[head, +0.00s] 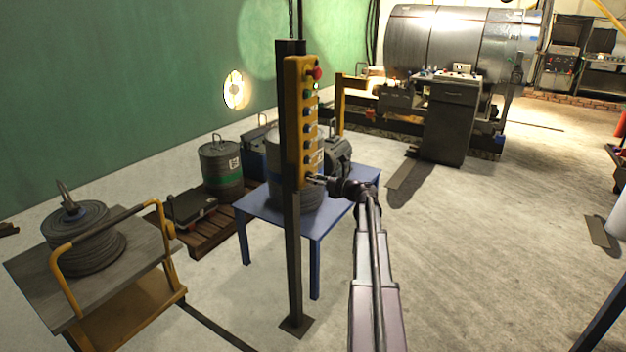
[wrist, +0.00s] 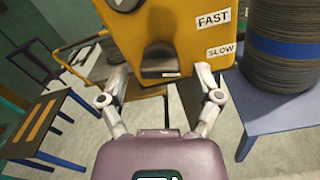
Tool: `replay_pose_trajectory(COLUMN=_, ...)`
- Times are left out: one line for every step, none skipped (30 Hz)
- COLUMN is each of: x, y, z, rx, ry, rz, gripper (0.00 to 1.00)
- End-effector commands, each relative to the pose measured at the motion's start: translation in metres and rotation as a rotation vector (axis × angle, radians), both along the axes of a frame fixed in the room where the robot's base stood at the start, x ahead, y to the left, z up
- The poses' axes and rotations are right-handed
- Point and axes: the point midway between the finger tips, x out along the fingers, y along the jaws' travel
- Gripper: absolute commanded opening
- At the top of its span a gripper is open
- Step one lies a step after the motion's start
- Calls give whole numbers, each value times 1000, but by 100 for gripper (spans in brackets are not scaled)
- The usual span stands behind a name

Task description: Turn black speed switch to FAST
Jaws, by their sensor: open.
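The yellow control box (head: 293,120) hangs upright on a dark post in the head view. Its lower part (wrist: 190,25) fills the top of the wrist view, with white FAST (wrist: 213,19) and SLOW (wrist: 221,51) labels on the right. A dark switch knob (wrist: 158,60) sits low on the box, left of the labels. Which label it points to I cannot tell. My gripper (wrist: 163,80) is open, a finger on either side of the knob; contact is not clear. In the head view my gripper (head: 318,180) is at the box's lower end.
The dark post (head: 293,260) stands before a blue table (head: 325,218) bearing a large drum. A yellow-handled cart (head: 130,300) with a cable coil is at left. A dark cabinet (head: 450,125) stands behind. The floor at right is mostly clear.

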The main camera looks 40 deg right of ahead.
Motion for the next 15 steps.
replay_pose_trajectory(x=4, y=1, z=0, rx=0, ry=0, rz=0, gripper=83)
replay_pose_trajectory(x=5, y=2, z=0, rx=0, ry=0, rz=-1, gripper=83)
replay_pose_trajectory(x=7, y=2, z=0, rx=0, ry=0, rz=-1, gripper=83)
replay_pose_trajectory(x=8, y=3, z=0, rx=0, ry=0, rz=-1, gripper=83)
replay_pose_trajectory(x=8, y=3, z=0, rx=0, ry=0, rz=-1, gripper=83)
replay_pose_trajectory(x=9, y=3, z=0, rx=0, ry=0, rz=-1, gripper=83)
replay_pose_trajectory(x=9, y=3, z=0, rx=0, ry=0, rz=-1, gripper=83)
replay_pose_trajectory(x=9, y=4, z=0, rx=0, ry=0, rz=-1, gripper=83)
replay_pose_trajectory(x=9, y=4, z=0, rx=0, ry=0, rz=-1, gripper=83)
replay_pose_trajectory(x=9, y=4, z=0, rx=0, ry=0, rz=-1, gripper=83)
replay_pose_trajectory(x=9, y=4, z=0, rx=0, ry=0, rz=-1, gripper=83)
replay_pose_trajectory(x=9, y=4, z=0, rx=0, ry=0, rz=-1, gripper=83)
replay_pose_trajectory(x=9, y=4, z=0, rx=0, ry=0, rz=-1, gripper=83)
replay_pose_trajectory(x=9, y=4, z=0, rx=0, ry=0, rz=-1, gripper=83)
replay_pose_trajectory(x=9, y=4, z=0, rx=0, ry=0, rz=-1, gripper=77)
